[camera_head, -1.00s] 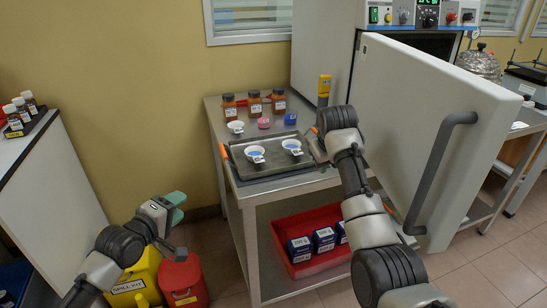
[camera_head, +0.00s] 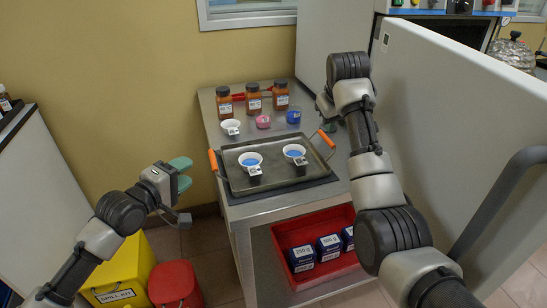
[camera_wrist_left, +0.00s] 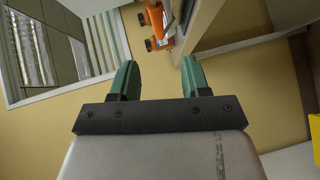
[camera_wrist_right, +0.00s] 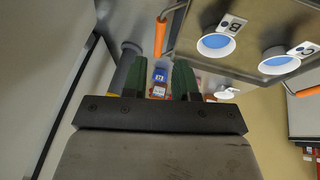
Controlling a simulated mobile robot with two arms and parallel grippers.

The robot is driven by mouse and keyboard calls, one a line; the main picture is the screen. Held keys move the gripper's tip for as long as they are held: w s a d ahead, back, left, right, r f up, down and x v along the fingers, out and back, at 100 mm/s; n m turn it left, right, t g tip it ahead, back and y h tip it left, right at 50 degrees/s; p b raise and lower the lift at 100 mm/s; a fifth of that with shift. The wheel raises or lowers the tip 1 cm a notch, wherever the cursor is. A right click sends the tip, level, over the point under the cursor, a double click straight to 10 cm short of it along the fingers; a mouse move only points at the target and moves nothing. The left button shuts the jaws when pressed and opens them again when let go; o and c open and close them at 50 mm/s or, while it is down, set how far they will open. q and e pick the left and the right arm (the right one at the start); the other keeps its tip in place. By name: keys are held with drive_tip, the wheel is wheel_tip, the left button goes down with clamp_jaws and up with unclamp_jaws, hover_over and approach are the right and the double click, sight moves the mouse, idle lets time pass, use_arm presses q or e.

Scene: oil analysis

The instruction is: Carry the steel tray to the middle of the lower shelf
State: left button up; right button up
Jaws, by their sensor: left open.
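The steel tray (camera_head: 275,171) lies flat on the top of a steel cart. It has an orange handle at its left end (camera_head: 213,161) and another at its right end (camera_head: 327,139). Two white cups with blue contents, left (camera_head: 251,159) and right (camera_head: 294,150), stand in it. My left gripper (camera_head: 188,174) is open and empty, left of the tray and apart from its left handle. My right gripper (camera_wrist_right: 158,80) is open and empty, near the tray's right handle (camera_wrist_right: 161,37); in the head view its fingers are partly hidden by the wrist.
Several amber bottles and small cups stand behind the tray. The cart's lower level holds a red bin (camera_head: 283,240) with blue boxes. A large open white door (camera_head: 455,130) stands close right of my right arm. A yellow spill-kit bin (camera_head: 125,272) and a red container (camera_head: 176,284) stand lower left.

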sight(212, 152)
use_arm(q)
drive_tip(key=x, duration=1)
drive_tip(key=shift+w+d+f, duration=0.1)
drive_tip(key=shift+w+d, duration=0.1)
drive_tip(key=shift+w, duration=0.1)
use_arm(e)
drive_tip(key=x, duration=1)
drive_tip(key=shift+w+f, duration=0.1)
drive_tip(key=shift+f, duration=0.3)
use_arm(q)
drive_tip(key=shift+c, duration=0.2)
drive_tip(key=c, duration=0.5)
use_arm(e)
drive_tip(key=c, duration=0.5)
use_arm(q)
clamp_jaws()
use_arm(e)
drive_tip(key=shift+r, duration=0.1)
clamp_jaws()
